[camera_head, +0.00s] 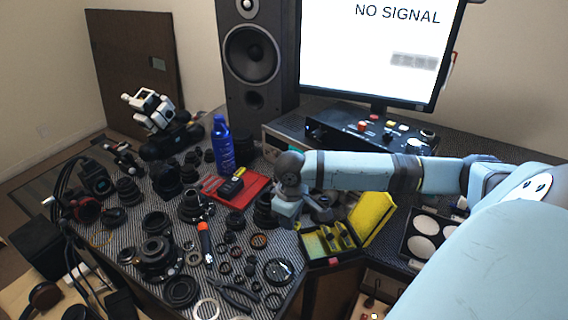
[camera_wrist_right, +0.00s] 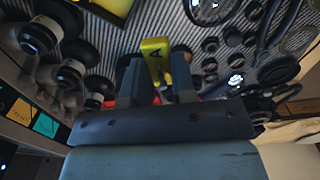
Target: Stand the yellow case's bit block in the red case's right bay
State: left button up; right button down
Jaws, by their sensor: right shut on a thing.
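The open yellow case (camera_head: 371,218) stands near the front right of the bench in the head view, its lid raised on the right and its tray divided into compartments. The red case (camera_head: 248,187) lies flat further back, left of my right arm, with dark items on it. My right gripper (camera_wrist_right: 159,82) is shut on a yellow bit block (camera_wrist_right: 155,52) with a dark mark, seen between the fingers in the right wrist view. In the head view the right gripper (camera_head: 286,212) is between the two cases, and the block is hidden there. My left gripper is not in view.
Lens parts crowd the bench left and front of the gripper. An orange-handled screwdriver (camera_head: 205,243), pliers (camera_head: 236,297) and a blue bottle (camera_head: 223,145) are among them. A black control box (camera_head: 350,135) stands behind my arm. Little free room shows.

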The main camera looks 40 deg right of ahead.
send_over(289, 249)
notch_tip(289, 249, down, 6)
jog(key=shift+s+r+b, duration=0.1)
jog(key=shift+r+b, duration=0.05)
jog(key=shift+b, duration=0.15)
notch_tip(289, 249, down, 5)
jog(key=shift+f+b, duration=0.1)
jog(key=shift+b, duration=0.3)
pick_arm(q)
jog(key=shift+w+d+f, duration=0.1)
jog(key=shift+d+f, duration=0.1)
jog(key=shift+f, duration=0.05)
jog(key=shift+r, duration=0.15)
pick_arm(e)
jog(key=c, duration=1.2)
grip_release()
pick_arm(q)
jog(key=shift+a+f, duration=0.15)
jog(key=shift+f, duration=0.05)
